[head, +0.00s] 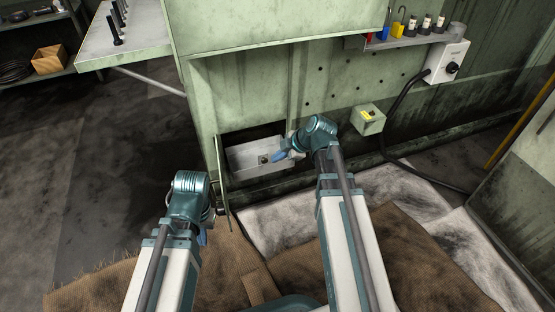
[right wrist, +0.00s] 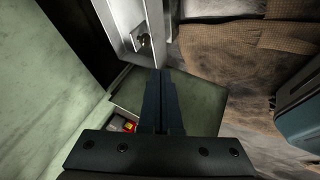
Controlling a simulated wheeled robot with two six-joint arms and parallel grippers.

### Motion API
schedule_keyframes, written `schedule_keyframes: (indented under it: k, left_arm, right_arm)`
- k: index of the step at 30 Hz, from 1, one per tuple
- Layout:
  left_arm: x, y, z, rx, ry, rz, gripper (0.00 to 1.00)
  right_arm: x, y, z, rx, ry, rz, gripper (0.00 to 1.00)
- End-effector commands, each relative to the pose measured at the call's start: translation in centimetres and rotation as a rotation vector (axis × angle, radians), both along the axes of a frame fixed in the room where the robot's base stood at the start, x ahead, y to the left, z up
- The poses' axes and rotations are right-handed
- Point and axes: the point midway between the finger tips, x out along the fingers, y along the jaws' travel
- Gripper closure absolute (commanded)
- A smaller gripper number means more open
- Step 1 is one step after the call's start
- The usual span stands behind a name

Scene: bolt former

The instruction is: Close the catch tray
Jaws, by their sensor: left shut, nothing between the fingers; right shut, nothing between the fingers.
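The catch tray (head: 247,152) is a light grey metal box in the low opening of the green machine. In the right wrist view its pale wall (right wrist: 124,18) shows at the top, with a small metal fitting (right wrist: 143,42). How far the tray stands out is hard to tell. My right gripper (head: 278,156) is shut and empty at the tray's right front; in the right wrist view its fingertips (right wrist: 161,72) are just below the fitting, and contact is unclear. My left gripper (head: 203,238) is shut and empty, low and left of the opening, its fingers partly hidden.
A narrow green door (head: 222,178) stands open at the opening's left edge, close to my left gripper. A small green box (head: 367,119) and a black cable (head: 384,142) are to the right. Stained white sheets (head: 270,222) and brown sacking (head: 225,270) cover the floor.

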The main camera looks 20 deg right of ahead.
Motion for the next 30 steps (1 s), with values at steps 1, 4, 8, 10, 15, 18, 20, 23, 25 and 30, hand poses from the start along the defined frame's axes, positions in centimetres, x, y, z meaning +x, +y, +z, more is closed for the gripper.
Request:
schedule_keyframes:
  k: [1,4,8,10,15,18,20,23,25,30]
  left_arm:
    - [0.0,0.0,-1.6,0.000,0.000,0.002,1.00]
    - [0.0,0.0,-3.1,0.000,-0.001,0.004,1.00]
    - [0.0,0.0,-4.8,-0.001,-0.002,0.003,1.00]
    - [0.1,0.0,-5.7,-0.001,-0.003,0.003,1.00]
    - [0.1,0.0,-5.4,-0.001,-0.003,0.003,1.00]
    - [0.1,0.0,-5.4,-0.001,-0.003,0.003,1.00]
    - [0.1,0.0,-5.4,-0.001,-0.003,0.003,1.00]
    - [0.1,0.0,-5.4,-0.001,-0.003,0.003,1.00]
    - [0.1,0.0,-5.4,-0.001,-0.003,0.003,1.00]
    - [0.1,0.0,-5.4,-0.001,-0.003,0.003,1.00]
  right_arm:
    - [0.6,0.4,-1.6,-0.001,0.000,0.003,1.00]
    - [1.4,1.1,-3.0,0.000,-0.001,0.001,1.00]
    - [2.5,2.0,-4.8,0.000,-0.001,0.002,1.00]
    - [3.0,2.4,-5.7,0.000,0.000,0.002,1.00]
    - [5.3,2.7,-5.4,0.000,0.001,0.001,1.00]
    - [6.3,2.7,-5.4,0.000,0.000,0.001,1.00]
    - [6.7,2.8,-5.4,0.000,0.000,0.000,1.00]
    - [7.0,2.8,-5.4,0.000,0.000,0.000,1.00]
    - [7.1,2.8,-5.4,0.000,0.000,0.000,1.00]
    - [7.1,2.8,-5.4,0.000,0.000,0.000,1.00]
